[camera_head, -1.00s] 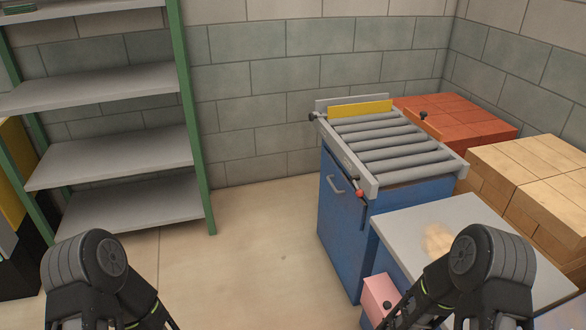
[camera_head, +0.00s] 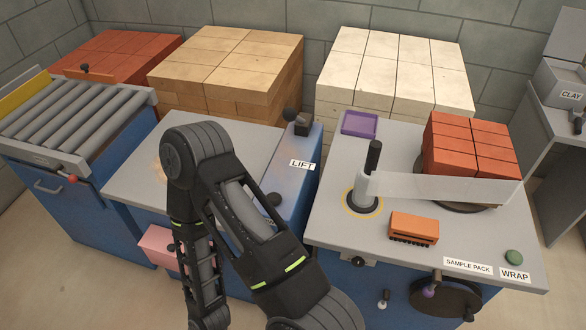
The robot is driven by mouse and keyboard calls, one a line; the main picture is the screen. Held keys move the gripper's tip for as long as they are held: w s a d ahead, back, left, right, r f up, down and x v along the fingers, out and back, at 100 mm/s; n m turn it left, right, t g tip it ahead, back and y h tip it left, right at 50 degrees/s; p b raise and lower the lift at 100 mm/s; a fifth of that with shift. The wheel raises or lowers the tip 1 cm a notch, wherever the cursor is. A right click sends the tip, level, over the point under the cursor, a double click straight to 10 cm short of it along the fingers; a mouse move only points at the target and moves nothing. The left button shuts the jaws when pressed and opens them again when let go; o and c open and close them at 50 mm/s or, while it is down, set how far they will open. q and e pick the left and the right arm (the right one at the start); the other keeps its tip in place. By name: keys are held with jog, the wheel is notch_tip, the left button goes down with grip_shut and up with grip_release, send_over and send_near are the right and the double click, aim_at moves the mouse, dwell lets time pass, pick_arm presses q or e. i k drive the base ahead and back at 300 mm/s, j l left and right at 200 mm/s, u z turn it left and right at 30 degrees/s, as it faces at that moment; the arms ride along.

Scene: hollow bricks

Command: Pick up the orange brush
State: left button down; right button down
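The orange brush (camera_head: 414,226) lies on the grey top of the wrap table (camera_head: 335,226), right of the picture's middle. It has an orange block body with dark bristles along its lower front edge. It lies to the right of the post with the dark handle and in front of the clear wrap film. Nothing covers it. One of my arms crosses the lower middle of the view, to the left of the brush and apart from it. Neither gripper shows in the frame.
A red brick stack (camera_head: 470,148) stands behind the brush, with wrap film (camera_head: 440,188) stretched to the post (camera_head: 370,175). A purple tray (camera_head: 359,123) lies at the table's back. A blue lift (camera_head: 290,175) stands left. A handwheel (camera_head: 445,298) is on the front.

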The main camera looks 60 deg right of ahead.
aim_at(415, 228)
jog(key=z, duration=3)
jog(key=u, duration=1.35)
jog(key=z, duration=1.35)
jog(key=l, duration=0.55)
